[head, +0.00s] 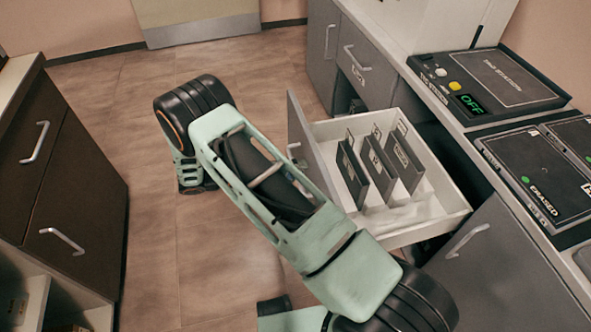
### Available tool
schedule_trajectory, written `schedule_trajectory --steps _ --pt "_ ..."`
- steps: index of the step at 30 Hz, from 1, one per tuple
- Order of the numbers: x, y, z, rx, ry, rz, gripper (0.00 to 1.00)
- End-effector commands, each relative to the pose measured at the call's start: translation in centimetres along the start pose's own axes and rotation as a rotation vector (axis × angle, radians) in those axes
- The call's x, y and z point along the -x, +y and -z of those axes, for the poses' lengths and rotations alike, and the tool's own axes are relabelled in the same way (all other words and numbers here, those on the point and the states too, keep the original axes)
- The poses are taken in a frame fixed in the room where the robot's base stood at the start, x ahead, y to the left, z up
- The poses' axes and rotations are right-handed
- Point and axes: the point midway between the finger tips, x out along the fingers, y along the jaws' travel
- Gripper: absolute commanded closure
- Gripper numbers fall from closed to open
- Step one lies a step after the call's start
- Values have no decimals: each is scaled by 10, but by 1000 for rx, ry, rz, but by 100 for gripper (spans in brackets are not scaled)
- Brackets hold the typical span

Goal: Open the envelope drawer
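A white-sided drawer (435,216) with a grey front (308,150) stands pulled out from the counter at the right. Three dark upright panels with pale labels stand inside it, and the label text is too small to read. I cannot tell whether this is the envelope drawer; no envelopes are clear in it. A closed grey drawer (366,66) with a bar handle and a small label is farther back. My green arm crosses the middle of the view, in front of the open drawer's near left side. My gripper does not show.
A dark box (497,78) with a lit "OFF" display and a dark pad (545,165) marked "ERASED" lie on the right counter. A grey cabinet door (500,265) is below. A dark brown cabinet (75,185) stands left. Tiled floor (140,230) lies open between.

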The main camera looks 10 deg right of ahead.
Motion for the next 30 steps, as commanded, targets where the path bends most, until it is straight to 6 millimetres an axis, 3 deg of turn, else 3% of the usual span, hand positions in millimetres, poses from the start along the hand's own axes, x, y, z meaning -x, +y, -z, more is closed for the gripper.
schedule_trajectory --steps 6,10,22,30 --pt "1 0 0 0 -1 0 75" --pt "12 0 -1 0 -3 -1 75" --pt "93 1 0 -1 -3 -1 75" --pt "119 0 0 1 0 0 75"
